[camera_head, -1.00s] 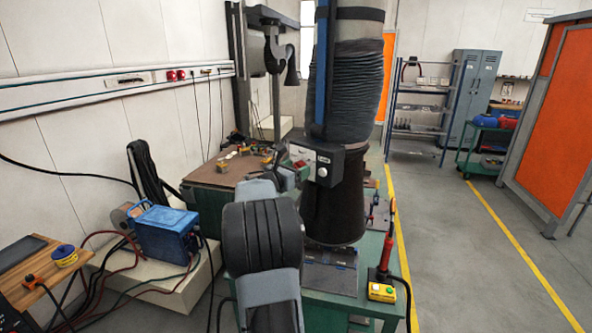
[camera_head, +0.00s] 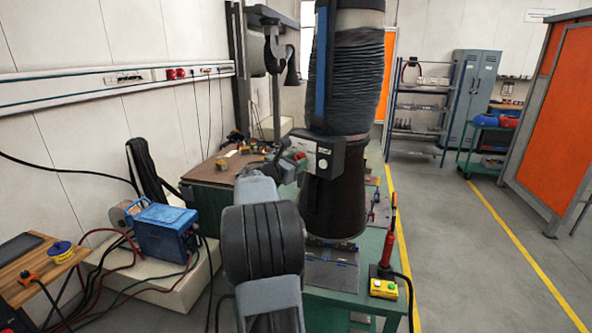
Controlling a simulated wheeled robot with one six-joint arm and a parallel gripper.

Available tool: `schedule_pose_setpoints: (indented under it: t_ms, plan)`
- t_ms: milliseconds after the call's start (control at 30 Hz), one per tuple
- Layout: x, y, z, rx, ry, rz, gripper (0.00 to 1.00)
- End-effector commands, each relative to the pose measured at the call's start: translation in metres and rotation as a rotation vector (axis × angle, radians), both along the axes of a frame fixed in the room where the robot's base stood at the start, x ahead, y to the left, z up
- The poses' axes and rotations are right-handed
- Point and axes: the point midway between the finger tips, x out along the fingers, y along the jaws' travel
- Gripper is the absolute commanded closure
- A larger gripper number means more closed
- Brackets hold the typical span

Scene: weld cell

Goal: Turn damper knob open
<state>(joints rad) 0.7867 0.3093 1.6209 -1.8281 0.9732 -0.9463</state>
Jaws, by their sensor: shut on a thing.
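The damper box (camera_head: 322,158), grey and black with a light front plate, is mounted on the dark extraction hood (camera_head: 333,205). A small red part, seemingly the damper knob (camera_head: 299,156), shows at the box's left side. My gripper (camera_head: 292,162) reaches it from the left and is shut on it. My wrist and the small size hide most of the fingers and the knob's turn angle.
The black ribbed hose (camera_head: 350,80) rises above the hood. A green welding table (camera_head: 345,303) stands below, with a yellow button box (camera_head: 383,288) at its right front. A blue welder (camera_head: 165,230) is at left. The aisle (camera_head: 470,260) on the right is clear.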

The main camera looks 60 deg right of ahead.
Motion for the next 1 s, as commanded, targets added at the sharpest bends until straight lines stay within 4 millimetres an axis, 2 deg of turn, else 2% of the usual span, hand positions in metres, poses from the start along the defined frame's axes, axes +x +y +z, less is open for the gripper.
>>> schedule_pose_setpoints:
  t_ms: [67,1000]
  plan:
    - [0.0002,0.0003,-0.0074,-0.015,-0.073,0.001,0.83]
    - [0.0002,0.0001,-0.0044,-0.139,-0.954,0.002,0.83]
